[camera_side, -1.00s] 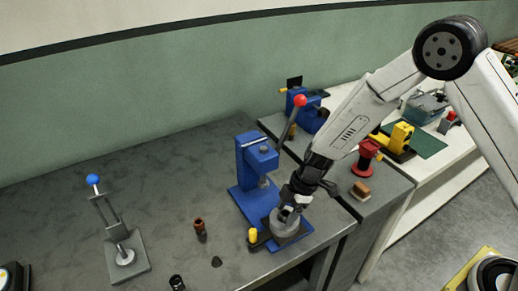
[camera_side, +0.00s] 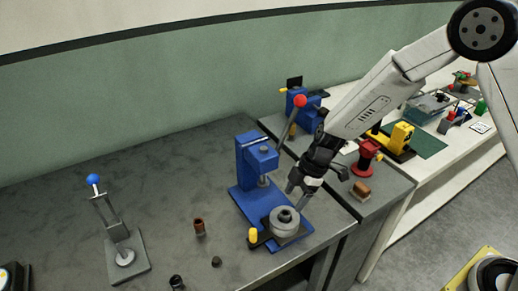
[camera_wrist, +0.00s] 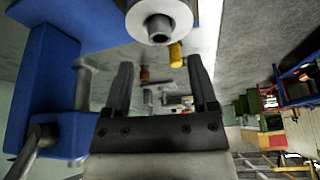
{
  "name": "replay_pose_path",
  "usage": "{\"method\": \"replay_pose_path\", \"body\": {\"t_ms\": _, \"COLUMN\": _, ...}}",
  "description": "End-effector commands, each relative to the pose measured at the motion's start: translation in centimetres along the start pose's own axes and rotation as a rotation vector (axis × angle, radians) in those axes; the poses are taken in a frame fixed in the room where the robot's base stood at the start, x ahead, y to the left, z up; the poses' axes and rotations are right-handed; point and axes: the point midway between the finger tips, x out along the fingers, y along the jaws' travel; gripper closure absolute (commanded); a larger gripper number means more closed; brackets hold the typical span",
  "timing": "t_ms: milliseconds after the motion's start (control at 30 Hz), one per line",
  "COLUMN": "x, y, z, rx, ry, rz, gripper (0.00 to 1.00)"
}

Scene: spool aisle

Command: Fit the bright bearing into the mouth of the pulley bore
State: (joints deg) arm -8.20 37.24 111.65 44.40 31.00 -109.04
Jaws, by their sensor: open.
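The grey pulley (camera_side: 284,230) lies flat on the dark plate at the front of the blue press. It also shows at the top of the wrist view (camera_wrist: 172,9).
The blue press (camera_side: 258,160) has a red-balled lever (camera_side: 300,101) close to my arm. A yellow knob (camera_side: 253,235) stands beside the pulley. A brown cylinder (camera_side: 199,227), a small dark piece (camera_side: 216,261) and a blue-knobbed stand (camera_side: 123,255) are to the left. The grey bench is clear behind them.

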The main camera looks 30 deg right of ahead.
Motion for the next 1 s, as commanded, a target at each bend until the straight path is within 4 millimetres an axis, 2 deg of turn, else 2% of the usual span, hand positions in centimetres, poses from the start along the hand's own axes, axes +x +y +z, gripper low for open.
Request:
{"method": "replay_pose_path", "body": {"t_ms": 200, "x": -3.2, "y": 0.1, "z": 0.0, "rx": 0.000, "ry": 0.001, "rz": 0.003, "gripper": 0.26}}
{"method": "replay_pose_path", "body": {"t_ms": 500, "x": -6.3, "y": 0.0, "z": 0.0, "rx": 0.000, "ry": 0.000, "rz": 0.002, "gripper": 0.26}}
{"method": "replay_pose_path", "body": {"t_ms": 1000, "x": -6.8, "y": 0.0, "z": 0.0, "rx": 0.000, "ry": -0.001, "rz": -0.001, "gripper": 0.26}}
